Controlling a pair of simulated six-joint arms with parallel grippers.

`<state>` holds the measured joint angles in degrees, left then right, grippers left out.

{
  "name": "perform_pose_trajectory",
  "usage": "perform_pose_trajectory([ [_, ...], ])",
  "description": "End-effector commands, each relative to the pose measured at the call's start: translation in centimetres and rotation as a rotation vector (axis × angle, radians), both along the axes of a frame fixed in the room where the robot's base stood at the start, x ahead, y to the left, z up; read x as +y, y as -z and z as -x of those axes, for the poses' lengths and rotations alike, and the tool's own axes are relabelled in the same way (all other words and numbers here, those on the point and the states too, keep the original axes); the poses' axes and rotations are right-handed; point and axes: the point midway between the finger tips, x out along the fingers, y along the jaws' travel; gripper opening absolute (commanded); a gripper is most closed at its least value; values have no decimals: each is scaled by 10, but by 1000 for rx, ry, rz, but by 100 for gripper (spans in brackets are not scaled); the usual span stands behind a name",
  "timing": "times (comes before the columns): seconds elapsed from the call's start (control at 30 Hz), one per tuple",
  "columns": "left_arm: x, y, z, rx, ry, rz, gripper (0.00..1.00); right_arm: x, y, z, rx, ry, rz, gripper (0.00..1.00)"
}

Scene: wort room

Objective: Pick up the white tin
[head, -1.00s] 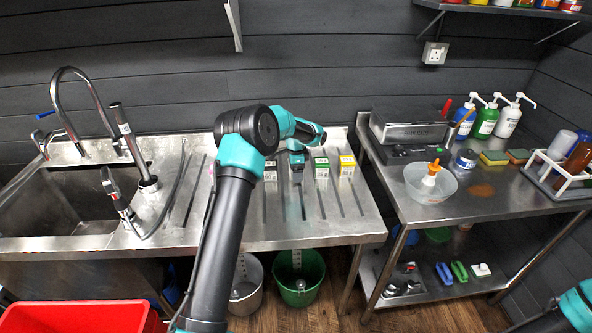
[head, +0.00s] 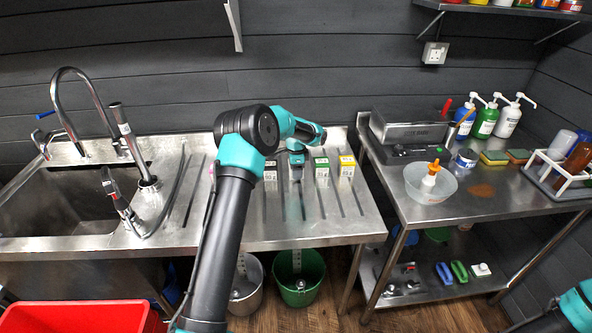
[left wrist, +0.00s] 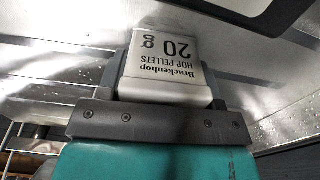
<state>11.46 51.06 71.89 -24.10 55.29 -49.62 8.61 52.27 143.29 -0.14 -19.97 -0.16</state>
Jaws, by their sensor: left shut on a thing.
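The white tin (left wrist: 168,62) is held in my left gripper (head: 296,173). In the left wrist view its pale label reads Brackenhop hop pellets 20 g, upside down. In the head view the gripper hides the tin. The gripper is shut on it over the ribbed steel drainboard (head: 280,225). I cannot tell whether the tin is clear of the surface. My right gripper is out of view; only part of my right arm shows at the lower right.
A dark-topped box (head: 270,170) stands left of the gripper, with a green box (head: 321,172) and a yellow box (head: 346,166) to its right. The sink (head: 70,200) is at the left. The front of the drainboard is clear.

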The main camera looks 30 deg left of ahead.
Motion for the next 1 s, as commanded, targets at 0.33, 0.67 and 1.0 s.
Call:
perform_pose_trajectory([
  [0.33, 0, -9, 0, -1, 0, -1, 33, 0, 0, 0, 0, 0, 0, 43],
  [0.67, -3, -37, 6, 3, 1, 0, 33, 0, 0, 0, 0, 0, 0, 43],
  [1.0, -26, -41, 44, 3, 2, 0, 33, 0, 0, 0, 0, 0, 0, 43],
])
